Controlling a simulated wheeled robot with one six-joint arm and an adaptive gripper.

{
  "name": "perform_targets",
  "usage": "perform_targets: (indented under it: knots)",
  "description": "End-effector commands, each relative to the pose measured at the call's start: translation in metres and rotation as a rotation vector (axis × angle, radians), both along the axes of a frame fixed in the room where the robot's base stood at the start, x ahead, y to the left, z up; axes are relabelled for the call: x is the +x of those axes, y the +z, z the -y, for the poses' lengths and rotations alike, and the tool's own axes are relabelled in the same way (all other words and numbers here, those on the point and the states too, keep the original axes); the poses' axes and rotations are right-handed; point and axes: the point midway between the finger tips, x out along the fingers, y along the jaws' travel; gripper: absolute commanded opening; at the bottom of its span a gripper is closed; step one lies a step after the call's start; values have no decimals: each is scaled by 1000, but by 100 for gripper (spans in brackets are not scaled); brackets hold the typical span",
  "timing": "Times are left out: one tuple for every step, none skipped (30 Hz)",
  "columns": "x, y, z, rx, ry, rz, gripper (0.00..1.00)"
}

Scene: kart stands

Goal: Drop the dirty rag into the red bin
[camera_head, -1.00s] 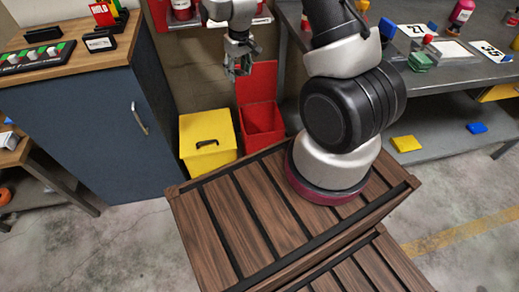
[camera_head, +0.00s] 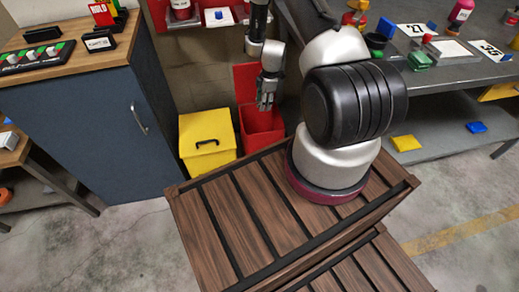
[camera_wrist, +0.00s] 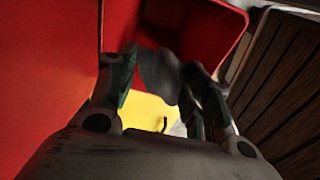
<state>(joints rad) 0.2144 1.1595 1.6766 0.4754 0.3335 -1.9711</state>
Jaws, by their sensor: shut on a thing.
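The red bin (camera_head: 259,133) stands on the floor with its lid raised against the wall behind. My gripper (camera_head: 265,103) is above the bin opening, pointing down. In the wrist view my gripper (camera_wrist: 165,85) is shut on a grey, limp piece of cloth, the dirty rag (camera_wrist: 160,75), which sits between the two fingers. The red bin (camera_wrist: 220,35) shows close behind the rag, its open inside facing the camera. In the head view the rag is hidden or too small to make out.
A yellow bin (camera_head: 208,155) with a closed lid stands left of the red bin. A blue cabinet (camera_head: 90,130) is further left. The workbench (camera_head: 455,73) at right carries several items. My wooden-slatted base fills the foreground.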

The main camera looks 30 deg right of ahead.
Motion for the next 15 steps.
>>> perform_targets:
  knots:
    - [0,-6,2,0,20,0,29]
    - [-1,-8,3,0,29,0,29]
    - [-1,-11,4,0,37,1,29]
    - [-1,-14,4,0,41,0,29]
    - [-2,-17,4,0,43,-1,29]
    - [-1,-21,4,0,43,-1,29]
    - [-1,-24,4,0,42,0,29]
    - [-1,-28,4,0,42,-1,29]
    - [-2,-34,4,1,41,-2,29]
    - [-2,-37,4,0,41,-1,29]
    - [-2,-41,4,0,42,-1,29]
    - [-1,-46,4,0,42,-1,29]
    - [-1,-49,4,-1,43,-1,29]
    - [-1,-52,4,-1,42,0,29]
    - [-1,-56,4,-1,42,0,29]
